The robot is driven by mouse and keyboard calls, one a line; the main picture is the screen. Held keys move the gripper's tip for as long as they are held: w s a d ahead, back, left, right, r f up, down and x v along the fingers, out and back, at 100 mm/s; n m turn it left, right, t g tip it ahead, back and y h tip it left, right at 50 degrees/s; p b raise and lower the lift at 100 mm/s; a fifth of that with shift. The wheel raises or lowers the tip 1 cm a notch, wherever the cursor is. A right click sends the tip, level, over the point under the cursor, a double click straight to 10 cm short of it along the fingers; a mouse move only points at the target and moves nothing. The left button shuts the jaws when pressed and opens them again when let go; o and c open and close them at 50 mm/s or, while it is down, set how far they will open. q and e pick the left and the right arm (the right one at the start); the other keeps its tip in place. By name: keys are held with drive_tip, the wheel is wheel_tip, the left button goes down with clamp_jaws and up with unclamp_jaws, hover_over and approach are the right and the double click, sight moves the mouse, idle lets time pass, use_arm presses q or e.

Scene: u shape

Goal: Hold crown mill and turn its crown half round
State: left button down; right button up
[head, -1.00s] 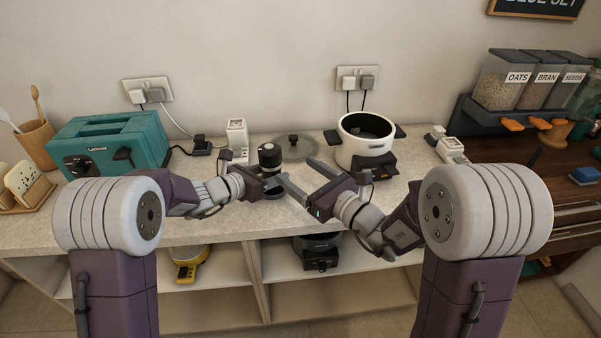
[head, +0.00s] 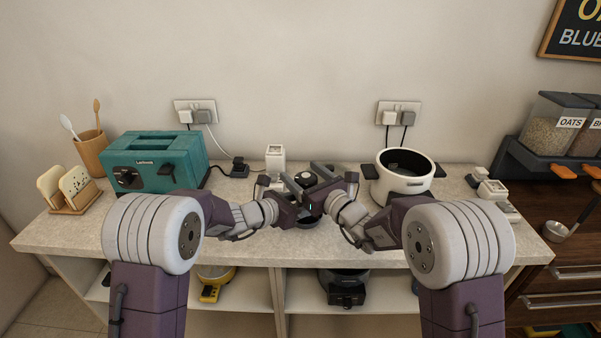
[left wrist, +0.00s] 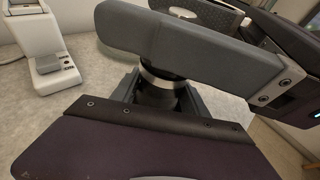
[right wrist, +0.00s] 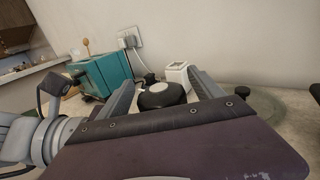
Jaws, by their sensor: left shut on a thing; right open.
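The crown mill shows in the head view with its dark round crown (head: 307,179) on top, largely hidden by my grippers. In the left wrist view its dark body and steel band (left wrist: 160,82) stand upright at my left gripper's fingers. My left gripper (head: 297,198) is shut on the mill's body, below the crown. My right gripper (head: 312,176) is open at crown height. In the right wrist view the black crown with its pale top disc (right wrist: 162,95) lies between the two spread fingers, with a gap visible on the right side.
A teal toaster (head: 155,163) stands left on the worktop (head: 235,215). A small white device (head: 275,158) stands just behind the mill. A white pot (head: 404,184) stands close right of my right gripper. Wall sockets (head: 195,112) and cords are behind.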

drive_tip(key=shift+w+a, duration=0.4)
drive_tip(key=shift+w, duration=0.15)
drive_tip(key=c, duration=1.4)
drive_tip(key=shift+r+m+h, duration=0.15)
drive_tip(key=shift+m+h, duration=0.15)
drive_tip(key=shift+h, duration=0.1)
drive_tip(key=shift+w+d+m+t+h, duration=0.1)
drive_tip(key=shift+d+m+t+h, duration=0.05)
drive_tip(key=shift+m+t+h, duration=0.4)
drive_tip(key=o, duration=1.4)
drive_tip(key=v, duration=1.2)
